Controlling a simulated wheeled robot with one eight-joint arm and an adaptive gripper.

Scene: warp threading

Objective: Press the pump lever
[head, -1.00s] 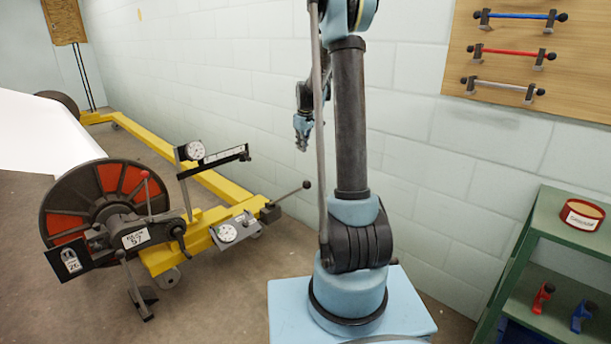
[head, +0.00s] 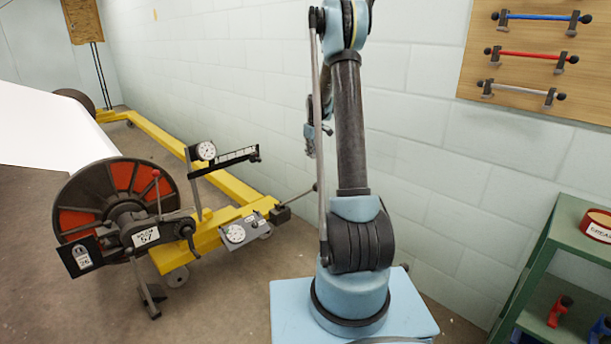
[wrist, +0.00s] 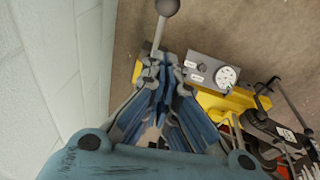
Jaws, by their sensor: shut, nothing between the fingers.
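The pump lever, a thin rod with a dark ball knob, slants up from a block at the near end of the yellow frame. In the head view the lever (head: 301,197) reaches the edge of my arm, which partly hides its knob end. In the wrist view its grey knob and rod (wrist: 158,35) stand just beyond my fingers. My gripper (wrist: 158,82) is shut and empty, its tips close to the lever's rod; I cannot tell whether they touch. In the head view my gripper (head: 312,131) is partly behind my arm, above the lever.
A plate with a dial gauge (head: 236,234) sits beside the lever. The yellow frame (head: 160,143) carries a large red and dark wheel (head: 82,221). The block wall (head: 240,120) runs close behind. A green shelf (head: 563,262) stands at right.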

